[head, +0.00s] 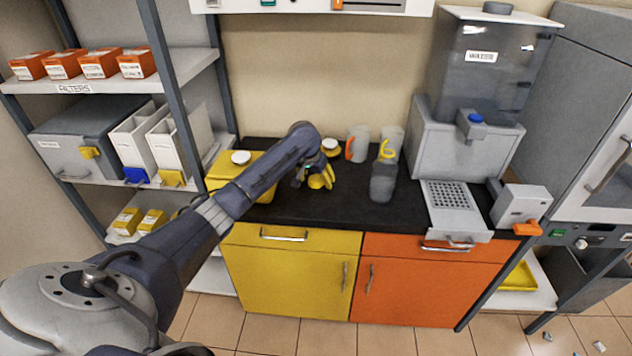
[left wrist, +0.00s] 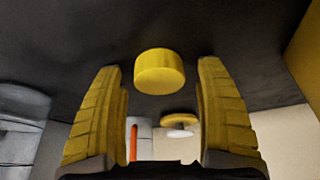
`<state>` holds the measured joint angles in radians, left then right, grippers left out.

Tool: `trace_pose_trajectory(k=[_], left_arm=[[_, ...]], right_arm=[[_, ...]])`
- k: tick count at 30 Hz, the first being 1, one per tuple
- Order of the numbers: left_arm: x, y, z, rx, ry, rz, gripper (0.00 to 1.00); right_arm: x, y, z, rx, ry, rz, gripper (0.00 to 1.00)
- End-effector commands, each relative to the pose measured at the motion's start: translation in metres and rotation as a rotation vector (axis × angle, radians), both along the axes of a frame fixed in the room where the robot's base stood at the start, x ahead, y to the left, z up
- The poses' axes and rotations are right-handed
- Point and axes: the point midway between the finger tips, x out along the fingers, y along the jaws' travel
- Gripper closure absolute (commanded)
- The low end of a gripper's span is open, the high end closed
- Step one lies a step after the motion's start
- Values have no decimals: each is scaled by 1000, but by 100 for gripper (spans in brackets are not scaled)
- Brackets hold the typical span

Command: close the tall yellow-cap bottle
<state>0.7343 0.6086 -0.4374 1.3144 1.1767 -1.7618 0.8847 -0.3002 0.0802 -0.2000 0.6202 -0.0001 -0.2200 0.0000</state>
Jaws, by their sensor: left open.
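A yellow cap (left wrist: 159,72) lies on the black counter between my spread fingers in the left wrist view; the fingers do not touch it. My left gripper (head: 320,179) has yellow fingers. It is open and empty, low over the counter; it also shows in the left wrist view (left wrist: 160,112). In the head view I cannot tell the cap from the yellow fingers. A grey, see-through bottle (head: 383,184) stands upright on the counter to the right of the gripper. No yellow cap shows on it. Part of a grey shape (left wrist: 22,105) shows at the left wrist view's left edge.
Behind stand a jug with an orange handle (head: 361,143), a jug with a yellow handle (head: 394,139) and a white-lidded container (head: 330,145). A yellow box (head: 262,190) is left of the gripper. A grey dispenser (head: 467,150) stands right. The counter's front middle is clear.

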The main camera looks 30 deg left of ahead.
Motion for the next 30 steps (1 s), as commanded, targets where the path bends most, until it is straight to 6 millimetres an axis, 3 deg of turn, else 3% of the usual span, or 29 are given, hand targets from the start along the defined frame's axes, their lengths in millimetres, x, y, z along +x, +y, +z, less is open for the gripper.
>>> trace_pose_trajectory(k=[2, 12, 24, 30], left_arm=[[0, 0, 0, 0, 0, 0, 31], [0, 0, 0, 0, 0, 0, 70], [0, 0, 1, 0, 0, 0, 71], [0, 0, 11, 0, -1, 0, 71]], right_arm=[[0, 0, 0, 0, 0, 0, 43], [0, 0, 0, 0, 0, 0, 43], [0, 0, 0, 0, 0, 0, 43], [0, 0, 0, 0, 0, 0, 43]])
